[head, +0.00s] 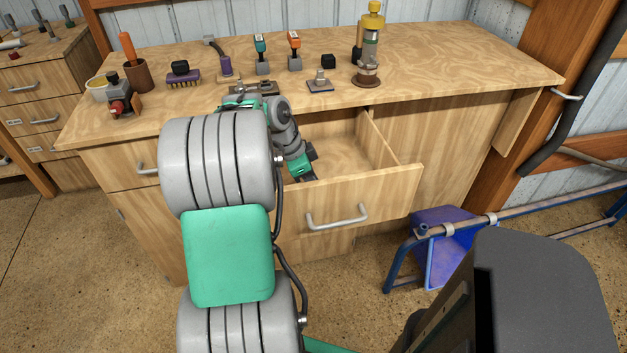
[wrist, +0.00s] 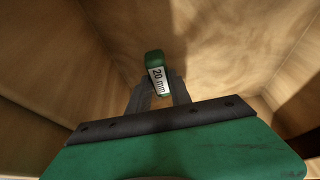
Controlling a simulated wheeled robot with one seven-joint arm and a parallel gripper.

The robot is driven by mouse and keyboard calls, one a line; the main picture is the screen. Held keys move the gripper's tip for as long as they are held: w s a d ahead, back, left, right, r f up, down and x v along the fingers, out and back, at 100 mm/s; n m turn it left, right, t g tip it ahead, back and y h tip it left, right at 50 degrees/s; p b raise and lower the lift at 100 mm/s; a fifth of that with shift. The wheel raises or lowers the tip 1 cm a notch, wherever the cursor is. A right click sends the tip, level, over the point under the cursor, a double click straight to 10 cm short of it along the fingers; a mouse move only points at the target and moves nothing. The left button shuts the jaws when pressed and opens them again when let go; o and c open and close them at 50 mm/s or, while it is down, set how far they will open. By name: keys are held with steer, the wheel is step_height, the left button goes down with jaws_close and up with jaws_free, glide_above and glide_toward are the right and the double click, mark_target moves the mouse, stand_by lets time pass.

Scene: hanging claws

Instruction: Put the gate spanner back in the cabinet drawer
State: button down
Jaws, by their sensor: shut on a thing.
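The cabinet drawer (head: 388,196) is pulled open at the front of the wooden workbench. My gripper (head: 303,174) reaches down into the left part of the drawer opening, and my arm hides the drawer's left end. The gap between the spanner and the drawer bottom cannot be judged. The spanner cannot be made out in the head view.
The bench top (head: 450,60) holds several tools and a yellow-capped bottle (head: 371,40). The drawer's right part looks empty. A blue metal rail (head: 500,219) and a blue bin (head: 450,228) stand at the right. Another drawer cabinet (head: 40,100) is at the far left.

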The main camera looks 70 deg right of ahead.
steer(key=shift+f+b, duration=0.45)
steer(key=shift+f, duration=0.5)
steer(key=c, duration=1.1)
jaws_free()
